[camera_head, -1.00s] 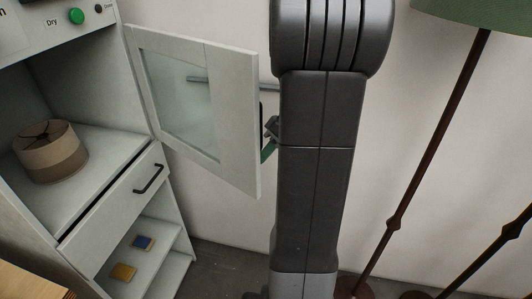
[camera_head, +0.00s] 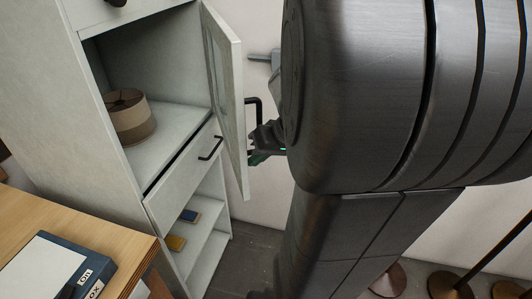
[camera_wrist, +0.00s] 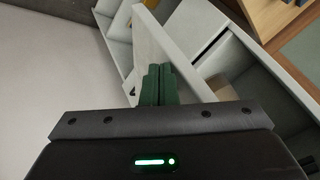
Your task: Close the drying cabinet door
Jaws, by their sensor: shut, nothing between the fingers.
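The drying cabinet (camera_head: 85,110) stands at the left in the head view. Its door (camera_head: 235,110) is open, hinged at the right side, and shows nearly edge-on. The black door handle (camera_head: 258,104) is on the door's far side. A beige and brown lampshade (camera_head: 132,118) sits on the shelf inside; it shows partly in the wrist view (camera_wrist: 219,87). My gripper (camera_head: 258,154) is beside the door's outer face, below the handle, partly hidden by my arm. Its green fingers (camera_wrist: 159,84) are shut and empty in the wrist view. I cannot tell whether they touch the door.
A shut drawer (camera_head: 180,180) with a black handle is below the shelf. Blue (camera_head: 190,215) and yellow (camera_head: 176,243) items lie on a lower shelf. A wooden table (camera_head: 130,255) with a blue binder (camera_head: 85,278) is at front left. Lamp bases (camera_head: 450,284) stand at right.

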